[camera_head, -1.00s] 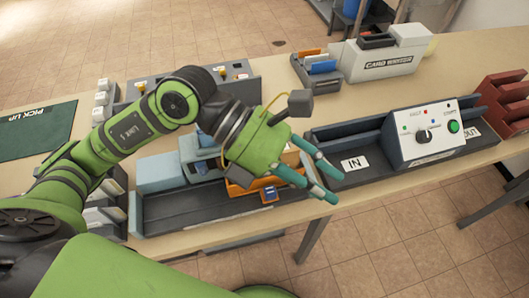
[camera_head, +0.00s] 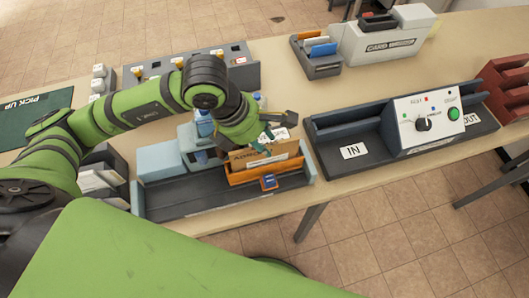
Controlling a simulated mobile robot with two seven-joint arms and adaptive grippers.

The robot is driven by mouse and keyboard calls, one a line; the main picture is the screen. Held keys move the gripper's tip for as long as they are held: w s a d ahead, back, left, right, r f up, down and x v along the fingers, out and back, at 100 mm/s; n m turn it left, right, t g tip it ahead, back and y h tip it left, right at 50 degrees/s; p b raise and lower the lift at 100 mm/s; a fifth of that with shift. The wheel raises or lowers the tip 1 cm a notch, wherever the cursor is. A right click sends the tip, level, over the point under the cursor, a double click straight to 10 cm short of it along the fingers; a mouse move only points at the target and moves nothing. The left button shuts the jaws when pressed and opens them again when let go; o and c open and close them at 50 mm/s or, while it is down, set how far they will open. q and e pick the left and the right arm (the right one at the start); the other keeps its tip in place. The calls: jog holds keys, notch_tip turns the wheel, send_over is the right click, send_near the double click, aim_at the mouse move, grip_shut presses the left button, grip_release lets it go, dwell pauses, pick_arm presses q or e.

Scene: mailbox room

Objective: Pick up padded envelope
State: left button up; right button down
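I cannot single out a padded envelope for sure. A brown, flat, lettered piece (camera_head: 284,152) stands in an orange holder (camera_head: 278,172) on the dark tray at the middle of the table; it may be the envelope or a card. My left gripper (camera_head: 266,143) is above the back of this holder, pointing down and right. Its teal fingers are small and partly lost against the brown piece and a white label, so I cannot tell their opening or any contact. My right gripper is not in view.
A dark tray (camera_head: 205,199) holds light-blue boxes (camera_head: 160,164) left of the orange holder. A machine (camera_head: 424,127) with a knob and IN and OUT labels stands on the right. A card writer (camera_head: 385,45) is at the back. Bare tabletop lies between them.

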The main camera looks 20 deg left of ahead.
aim_at(269, 149)
pick_arm(q)
jog(key=p+x, duration=0.1)
jog(key=x, duration=0.2)
jog(key=shift+f+p, duration=0.3)
jog(key=shift+p, duration=0.05)
jog(key=shift+w+d+f, duration=0.15)
jog(key=shift+f, duration=0.25)
grip_shut()
